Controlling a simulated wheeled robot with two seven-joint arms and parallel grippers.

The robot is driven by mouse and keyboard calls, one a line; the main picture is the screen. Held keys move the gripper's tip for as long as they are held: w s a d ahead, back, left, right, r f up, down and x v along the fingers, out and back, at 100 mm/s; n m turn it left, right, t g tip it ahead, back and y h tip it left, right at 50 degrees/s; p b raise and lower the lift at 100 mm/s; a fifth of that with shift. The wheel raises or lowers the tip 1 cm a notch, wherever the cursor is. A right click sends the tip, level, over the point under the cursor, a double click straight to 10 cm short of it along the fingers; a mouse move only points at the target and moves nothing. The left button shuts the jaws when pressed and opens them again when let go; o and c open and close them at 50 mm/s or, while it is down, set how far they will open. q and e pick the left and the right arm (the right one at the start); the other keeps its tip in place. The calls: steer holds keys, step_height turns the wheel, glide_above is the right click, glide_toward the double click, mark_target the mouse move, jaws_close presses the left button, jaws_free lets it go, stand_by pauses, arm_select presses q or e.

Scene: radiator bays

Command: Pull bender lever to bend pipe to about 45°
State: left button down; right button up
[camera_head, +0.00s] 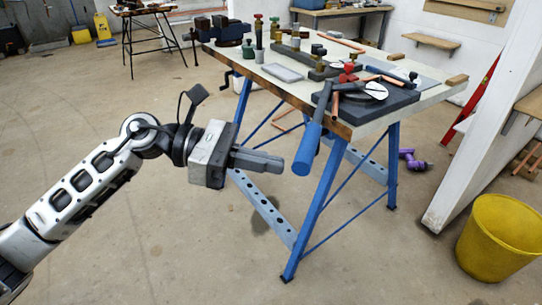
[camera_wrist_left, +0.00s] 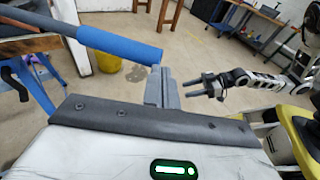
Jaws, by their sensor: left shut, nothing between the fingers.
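The bender lever has a thick blue handle (camera_head: 309,146) that juts out past the near edge of the workbench and slants down. The bender (camera_head: 372,92) is on a dark base at the bench's right corner, with a copper pipe (camera_head: 335,104) by it. My left gripper (camera_head: 281,164) is shut and empty, just left of the handle's lower end. In the left wrist view the handle (camera_wrist_left: 118,44) ends close to the shut fingertips (camera_wrist_left: 157,70); I cannot tell whether they touch. My right gripper (camera_wrist_left: 192,86) shows there, its fingers apart and empty, away from the handle.
The workbench (camera_head: 420,108) has blue legs and carries vises, fittings and tools. A yellow bucket (camera_head: 497,240) stands on the floor at right, beside a white partition (camera_head: 490,120). A purple tool (camera_head: 412,160) lies beyond the bench legs. The floor around my left arm is clear.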

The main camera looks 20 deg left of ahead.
arm_select(q)
steer(key=shift+w+d+f, duration=0.1)
steer(key=shift+w+d, duration=0.05)
steer(key=shift+d, duration=0.35)
steer(key=s+d+p, duration=0.1)
steer(key=d, duration=0.6)
steer(key=shift+s, duration=0.25)
